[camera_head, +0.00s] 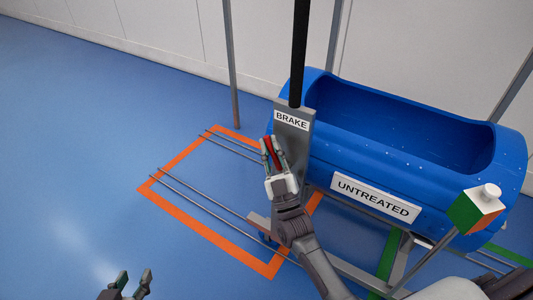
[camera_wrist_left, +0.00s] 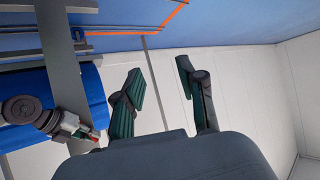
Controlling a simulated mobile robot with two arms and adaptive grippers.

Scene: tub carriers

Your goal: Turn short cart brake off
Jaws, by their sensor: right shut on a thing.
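The blue tub (camera_head: 400,160) marked UNTREATED lies on a grey cart frame. At its left end stands a grey plate (camera_head: 291,150) with a BRAKE label (camera_head: 291,120) and a black post (camera_head: 299,55) above it. A red brake handle (camera_head: 271,148) shows between the fingers of my right gripper (camera_head: 271,151), which is shut on it in front of the plate. The gripper hides much of the handle. My left gripper (camera_head: 134,277) is open and empty, low at the left; its spread fingers fill the middle of the left wrist view (camera_wrist_left: 160,80).
An orange floor outline (camera_head: 200,224) and thin metal rails (camera_head: 210,204) lie left of the cart. A green, white and red block (camera_head: 474,213) with a white knob stands on a post at the right. The blue floor at left is clear.

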